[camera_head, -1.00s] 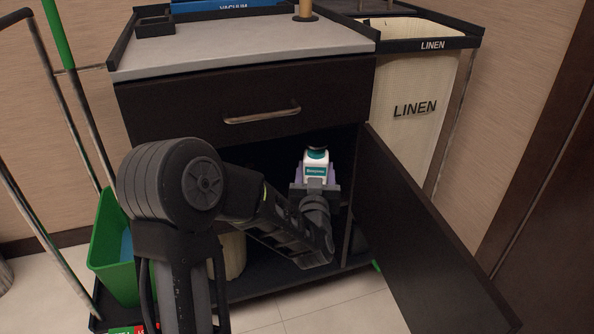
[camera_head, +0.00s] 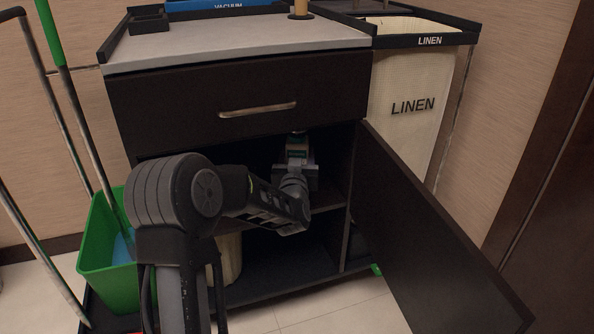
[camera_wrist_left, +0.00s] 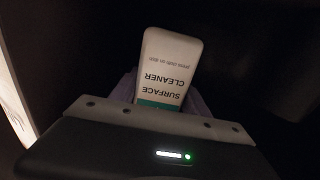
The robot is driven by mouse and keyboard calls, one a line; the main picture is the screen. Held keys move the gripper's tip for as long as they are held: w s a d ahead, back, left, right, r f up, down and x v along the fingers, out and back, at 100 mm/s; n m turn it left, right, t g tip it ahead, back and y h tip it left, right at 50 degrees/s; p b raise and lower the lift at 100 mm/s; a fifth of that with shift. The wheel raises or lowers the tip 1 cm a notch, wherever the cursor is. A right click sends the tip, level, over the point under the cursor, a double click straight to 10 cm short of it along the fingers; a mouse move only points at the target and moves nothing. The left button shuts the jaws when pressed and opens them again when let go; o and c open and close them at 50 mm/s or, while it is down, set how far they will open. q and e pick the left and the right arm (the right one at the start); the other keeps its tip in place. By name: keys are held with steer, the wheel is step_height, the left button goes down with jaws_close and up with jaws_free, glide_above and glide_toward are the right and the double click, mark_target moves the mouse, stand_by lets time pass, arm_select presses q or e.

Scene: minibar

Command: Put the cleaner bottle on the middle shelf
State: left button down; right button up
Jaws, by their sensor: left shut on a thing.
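The cleaner bottle (camera_head: 297,152) is inside the open cabinet of the dark cart, in shadow, upright. My left gripper (camera_head: 297,166) is shut on it, reaching in through the opening. In the left wrist view the bottle (camera_wrist_left: 168,72) is white, with "SURFACE CLEANER" lettering and a teal band, in front of my gripper (camera_wrist_left: 165,112). The middle shelf (camera_head: 328,203) shows its front edge below the gripper. I cannot tell whether the bottle's base touches the shelf. My right gripper is not in view.
The cabinet door (camera_head: 430,225) stands open on the right. A closed drawer (camera_head: 240,100) is above the opening. A green bucket (camera_head: 108,262) is at left and a linen bag (camera_head: 408,110) at right. A pale rounded object (camera_head: 230,258) sits on the lower level.

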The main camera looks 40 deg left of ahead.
arm_select(q)
step_height(320, 180, down, 5)
steer(key=b, duration=0.3)
steer(key=shift+a, duration=0.1)
steer(key=shift+w, duration=0.15)
steer(key=shift+r, duration=0.1)
steer(key=c, duration=0.5)
jaws_free()
steer(key=shift+f, duration=0.2)
